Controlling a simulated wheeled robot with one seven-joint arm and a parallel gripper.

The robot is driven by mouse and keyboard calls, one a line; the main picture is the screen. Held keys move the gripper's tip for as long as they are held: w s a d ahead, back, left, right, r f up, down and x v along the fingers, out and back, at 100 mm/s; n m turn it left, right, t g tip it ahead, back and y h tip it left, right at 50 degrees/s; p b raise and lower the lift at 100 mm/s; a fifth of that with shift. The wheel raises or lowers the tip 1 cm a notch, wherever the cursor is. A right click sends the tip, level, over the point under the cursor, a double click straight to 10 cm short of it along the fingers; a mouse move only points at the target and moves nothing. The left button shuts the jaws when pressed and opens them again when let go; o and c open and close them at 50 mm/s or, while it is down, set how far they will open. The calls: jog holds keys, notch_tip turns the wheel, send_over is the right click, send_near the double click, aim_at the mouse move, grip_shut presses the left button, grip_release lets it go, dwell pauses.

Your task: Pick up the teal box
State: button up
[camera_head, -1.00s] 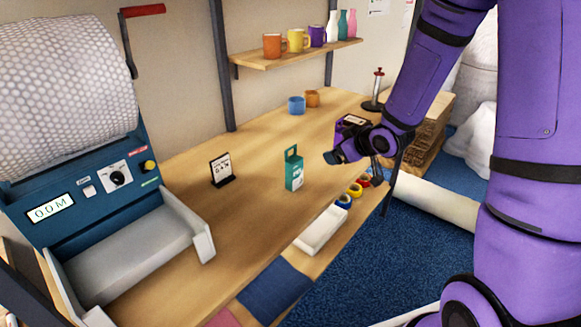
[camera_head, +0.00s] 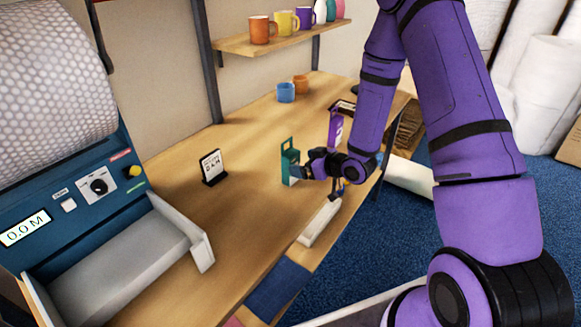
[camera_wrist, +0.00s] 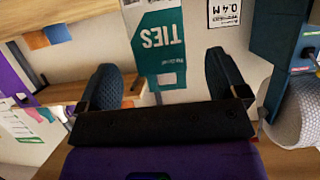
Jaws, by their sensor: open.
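The teal box (camera_head: 288,163) stands upright on the wooden table in the head view, teal with a white lower part and a hang tab on top. In the wrist view the teal box (camera_wrist: 160,42) appears upside down, with the word "TIES" on it, between the two fingers. My gripper (camera_head: 306,168) is right beside the box, at its right side in the head view. In the wrist view my gripper (camera_wrist: 168,80) shows its two dark fingers spread apart, with a gap to the box on each side. The box's far side is hidden.
A small black-framed sign (camera_head: 211,167) stands left of the box. A purple box (camera_head: 335,128) is behind my wrist.

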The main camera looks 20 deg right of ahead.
aim_at(295, 162)
jog(key=shift+x, duration=3.15)
jog(key=shift+d+f, duration=0.1)
jog(key=c, duration=1)
jog(key=shift+c, duration=0.2)
